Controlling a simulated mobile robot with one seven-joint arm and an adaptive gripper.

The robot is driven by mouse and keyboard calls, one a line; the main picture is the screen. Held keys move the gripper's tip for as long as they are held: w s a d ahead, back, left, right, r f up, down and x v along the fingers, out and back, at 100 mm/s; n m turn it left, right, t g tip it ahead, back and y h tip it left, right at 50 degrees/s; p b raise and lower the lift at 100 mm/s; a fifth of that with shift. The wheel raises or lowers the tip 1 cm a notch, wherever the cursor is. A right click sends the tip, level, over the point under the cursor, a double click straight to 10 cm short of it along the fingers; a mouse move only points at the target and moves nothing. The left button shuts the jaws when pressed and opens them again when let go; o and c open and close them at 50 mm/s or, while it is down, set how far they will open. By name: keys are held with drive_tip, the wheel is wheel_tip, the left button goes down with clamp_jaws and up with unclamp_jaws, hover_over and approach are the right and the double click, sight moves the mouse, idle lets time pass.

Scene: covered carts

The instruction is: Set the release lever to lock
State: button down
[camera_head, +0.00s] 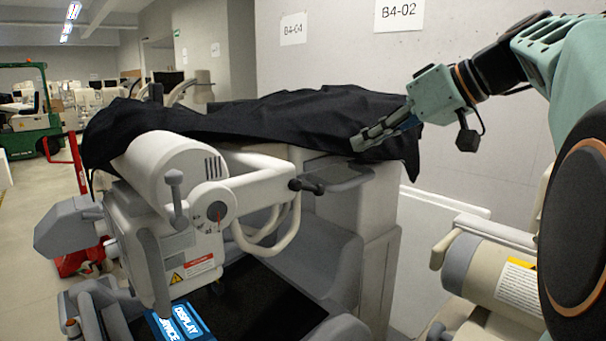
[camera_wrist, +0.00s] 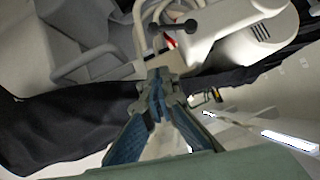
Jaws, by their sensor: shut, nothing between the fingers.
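A pale medical-style machine (camera_head: 165,235) stands under a black cover. Candidates for the release lever are a grey ball-ended lever (camera_head: 175,195) on its front and a dark handle (camera_head: 306,186) at the end of its side arm. I cannot tell which is meant, and no lock mark is readable. A dark handle also shows in the wrist view (camera_wrist: 180,27). My gripper (camera_head: 362,140) is shut and empty, beside the right part of the cover, above and right of the dark handle. It touches neither lever. In the wrist view its fingertips (camera_wrist: 160,76) meet.
The black cover (camera_head: 260,115) drapes over the machine's top and hangs at the right. A round dial (camera_head: 217,211) with a red pointer sits beside the grey lever. Another cream machine (camera_head: 490,275) stands at lower right. The wall (camera_head: 345,60) is close behind.

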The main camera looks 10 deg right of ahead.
sight(308, 188)
drive_tip(key=w+a+f, duration=0.4)
drive_tip(key=a+f, duration=0.1)
drive_tip(key=f, duration=0.2)
drive_tip(key=shift+w+f+p, duration=0.2)
drive_tip(key=shift+f+p, duration=0.1)
drive_tip(key=shift+p, duration=0.15)
drive_tip(key=shift+f+m+g+y+b, duration=0.3)
drive_tip(key=shift+f+m+y+b, duration=0.1)
drive_tip(key=shift+f+m, duration=0.15)
idle(0.3)
wheel_tip(308, 188, down, 6)
drive_tip(key=s+a+m+g+y+b, duration=0.1)
drive_tip(key=s+a+m+y+b, duration=0.1)
drive_tip(key=m+y+b, duration=0.3)
drive_tip(key=shift+a+m+g+y, duration=0.35)
drive_tip(key=shift+m+g+y, duration=0.05)
drive_tip(key=shift+m+y, duration=0.3)
drive_tip(key=shift+f, duration=0.1)
idle(0.5)
